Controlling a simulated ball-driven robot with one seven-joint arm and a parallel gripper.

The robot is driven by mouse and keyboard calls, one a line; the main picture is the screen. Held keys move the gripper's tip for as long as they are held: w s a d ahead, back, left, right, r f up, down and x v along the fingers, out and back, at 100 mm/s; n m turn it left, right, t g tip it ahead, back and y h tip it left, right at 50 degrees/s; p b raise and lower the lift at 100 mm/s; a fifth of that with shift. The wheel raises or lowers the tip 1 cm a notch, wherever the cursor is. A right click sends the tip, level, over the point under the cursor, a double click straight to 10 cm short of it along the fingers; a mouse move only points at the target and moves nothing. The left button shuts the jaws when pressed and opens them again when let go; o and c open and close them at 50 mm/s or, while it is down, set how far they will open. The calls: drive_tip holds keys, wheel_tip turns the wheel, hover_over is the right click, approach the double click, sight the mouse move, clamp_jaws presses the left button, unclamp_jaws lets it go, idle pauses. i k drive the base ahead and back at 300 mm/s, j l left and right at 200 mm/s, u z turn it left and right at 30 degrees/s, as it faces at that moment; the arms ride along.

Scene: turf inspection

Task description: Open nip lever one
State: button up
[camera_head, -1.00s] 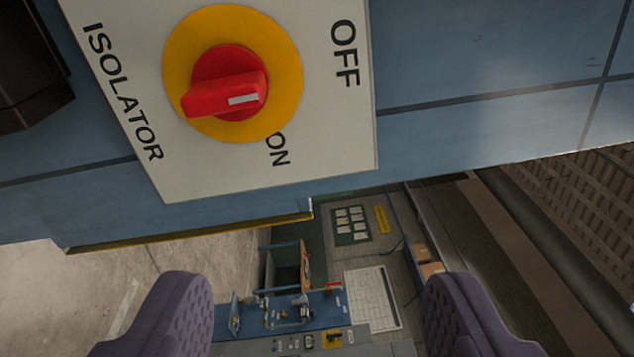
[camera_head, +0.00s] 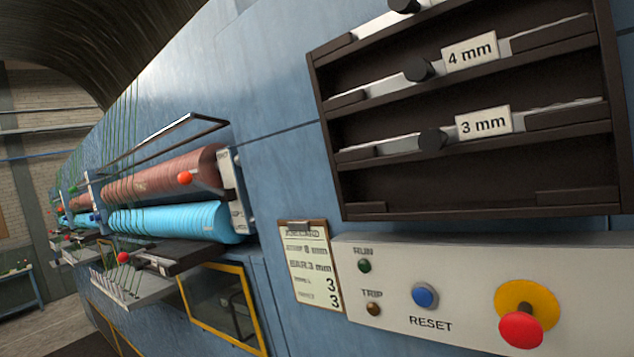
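The machine's blue front runs away to the left. At its near station a brown-red roller (camera_head: 165,172) lies above a bright cyan roller (camera_head: 180,220). An orange-red ball knob (camera_head: 185,178) shows in front of the upper roller, near its right end. A red ball knob (camera_head: 123,258) stands lower, at a dark plate (camera_head: 170,258) below the rollers. Either may belong to a nip lever; I cannot tell which is lever one. A pale end bracket (camera_head: 236,190) carries lettering too small to read. My gripper is outside the present view.
A control panel at right has a blue reset button (camera_head: 425,296) and a red stop button (camera_head: 521,328) on yellow. Above it is a dark gauge rack (camera_head: 330,130); a clipboard (camera_head: 311,265) hangs beside it. A yellow-framed guard (camera_head: 222,303) is below the rollers. Floor shows at far left.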

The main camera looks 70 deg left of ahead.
sight(185, 177)
drive_tip(key=u, duration=2.4)
